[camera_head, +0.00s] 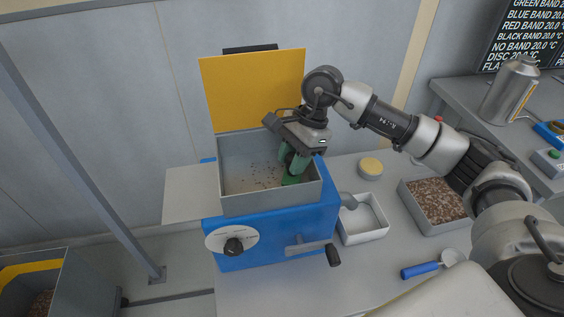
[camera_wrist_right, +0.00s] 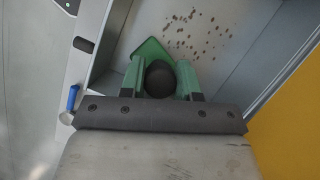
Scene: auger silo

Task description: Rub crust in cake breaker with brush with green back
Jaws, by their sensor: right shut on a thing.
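The cake breaker (camera_head: 270,240) is a blue machine with a grey open-topped hopper and a raised yellow lid (camera_head: 254,90). Brown crust specks (camera_head: 258,176) lie scattered on the hopper floor; they also show in the right wrist view (camera_wrist_right: 196,36). My right gripper (camera_head: 292,160) reaches down inside the hopper at its right side. It is shut on the brush with green back (camera_head: 291,180), whose green back and dark round knob (camera_wrist_right: 160,79) show between the fingers in the right wrist view. The bristles are hidden. My left gripper is not in view.
Right of the machine are a white tray (camera_head: 362,222) with a scoop, a round yellow-topped item (camera_head: 370,167), a tray of brown bits (camera_head: 432,202) and a blue-handled tool (camera_head: 430,268). A crank (camera_head: 333,256) sticks out in front. A grey bin stands at lower left.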

